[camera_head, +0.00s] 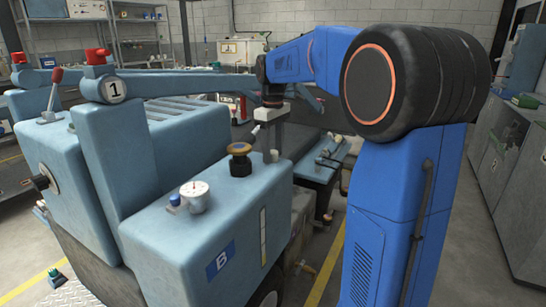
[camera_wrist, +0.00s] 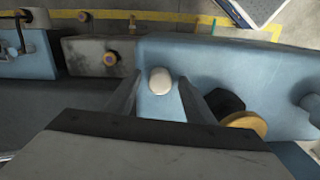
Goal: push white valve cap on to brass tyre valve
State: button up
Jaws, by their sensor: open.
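A round white cap (camera_wrist: 160,81) shows in the wrist view between the two fingers of my gripper (camera_wrist: 161,77), over the light-blue machine top. The fingers are apart, with a visible gap on each side of the cap. In the head view my gripper (camera_head: 270,146) points down behind the black and brass knob, and the cap cannot be made out there.
The black and brass knob (camera_head: 240,158) stands close to my gripper, and it also shows in the wrist view (camera_wrist: 246,122). A white-faced gauge (camera_head: 195,194) sits nearer on the blue machine (camera_head: 160,240). A blue arm (camera_head: 165,86) marked 1 spans behind.

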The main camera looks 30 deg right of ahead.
jog(key=c, duration=1.1)
jog(key=shift+o, duration=0.2)
